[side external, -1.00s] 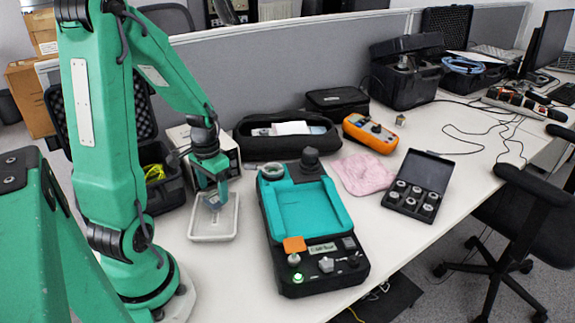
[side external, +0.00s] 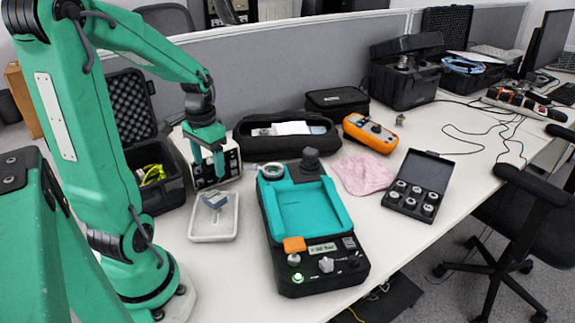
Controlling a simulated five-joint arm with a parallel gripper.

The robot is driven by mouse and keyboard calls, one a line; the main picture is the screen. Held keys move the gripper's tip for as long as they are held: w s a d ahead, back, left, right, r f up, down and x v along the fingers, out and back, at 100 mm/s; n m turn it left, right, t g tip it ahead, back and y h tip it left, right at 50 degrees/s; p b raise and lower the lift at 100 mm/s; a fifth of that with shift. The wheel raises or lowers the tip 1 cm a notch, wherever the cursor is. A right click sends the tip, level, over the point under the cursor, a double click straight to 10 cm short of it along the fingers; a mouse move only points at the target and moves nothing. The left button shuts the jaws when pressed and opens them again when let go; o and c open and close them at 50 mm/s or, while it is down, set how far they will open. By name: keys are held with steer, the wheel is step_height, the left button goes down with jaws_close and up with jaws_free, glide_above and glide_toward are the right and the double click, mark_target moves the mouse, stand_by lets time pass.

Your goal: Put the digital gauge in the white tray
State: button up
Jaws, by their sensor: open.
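The digital gauge, a small blue-grey block (side external: 215,201), is inside the white tray (side external: 199,238). It seems to sit tilted, and a paler part shows below it. The tray is shallow and rectangular and lies on the table between my arm and the teal-and-black device. My gripper (side external: 209,176) is open and empty, above the far end of the tray and apart from the gauge.
The teal-and-black device (side external: 306,212) stands right of the tray. A black pouch (side external: 290,146), orange meter (side external: 369,132), pink cloth (side external: 362,172) and open black case of weights (side external: 420,185) lie farther right.

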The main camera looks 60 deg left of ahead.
stand_by(0.3)
steer(key=d+r+m+t, duration=0.1)
steer(key=d+r+t, duration=0.1)
steer(key=d+r, duration=0.3)
steer(key=d+r+m+t, duration=0.2)
steer(key=d+r, duration=0.3)
steer(key=d, duration=0.8)
steer(key=shift+s+d+r+t, duration=0.3)
steer(key=shift+t, duration=0.5)
